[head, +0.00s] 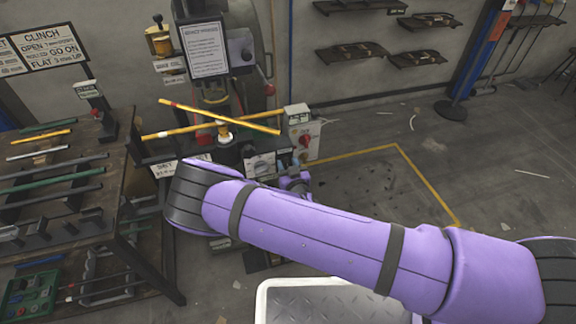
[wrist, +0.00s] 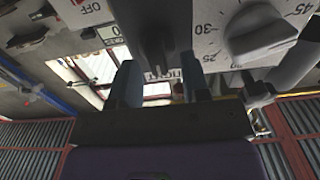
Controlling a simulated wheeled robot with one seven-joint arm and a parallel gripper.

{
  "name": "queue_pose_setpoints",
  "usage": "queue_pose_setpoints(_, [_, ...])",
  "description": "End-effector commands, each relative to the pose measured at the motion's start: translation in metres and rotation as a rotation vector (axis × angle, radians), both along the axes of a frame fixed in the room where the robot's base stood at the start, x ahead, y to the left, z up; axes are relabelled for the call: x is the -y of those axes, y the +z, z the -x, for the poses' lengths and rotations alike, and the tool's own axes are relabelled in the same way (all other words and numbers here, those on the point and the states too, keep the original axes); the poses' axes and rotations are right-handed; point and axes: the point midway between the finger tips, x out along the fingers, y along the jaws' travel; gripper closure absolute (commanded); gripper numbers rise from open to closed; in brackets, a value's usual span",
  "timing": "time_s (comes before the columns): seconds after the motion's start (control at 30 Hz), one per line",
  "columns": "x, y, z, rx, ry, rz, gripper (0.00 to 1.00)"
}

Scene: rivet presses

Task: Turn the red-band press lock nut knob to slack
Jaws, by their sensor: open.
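In the wrist view my gripper (wrist: 158,72) is open, with its two dark fingers apart and nothing held between them. A dark grey knob-like part (wrist: 153,30) with a downward fin stands just ahead, between the fingertips in the picture. I cannot tell whether the fingers touch it, or whether it is the lock nut knob. A grey knob (wrist: 262,32) on a white numbered dial (wrist: 222,35) is to the right. In the head view the press (head: 222,100) stands behind my purple arm.
Long yellow bars (head: 210,118) cross in front of the press. A dark rack table (head: 60,185) with bars is at left, and a white-rimmed tray (head: 335,285) at the bottom. A white box with a red button (head: 304,139) is right of the press. Floor at right is mostly clear.

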Motion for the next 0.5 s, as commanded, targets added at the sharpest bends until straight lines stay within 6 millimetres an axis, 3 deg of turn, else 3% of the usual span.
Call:
queue_pose_setpoints(0.03, [0.0001,0.0000,0.0001,0.000,0.000,0.000,0.57])
queue_pose_setpoints(0.2, [0.0002,0.0001,0.0002,0.000,0.000,0.000,0.96])
queue_pose_setpoints(0.23, [0.0002,0.0000,0.0002,0.000,0.000,0.000,1.00])
queue_pose_setpoints(0.5, [0.0000,0.0001,0.0003,0.004,0.000,0.013,1.00])
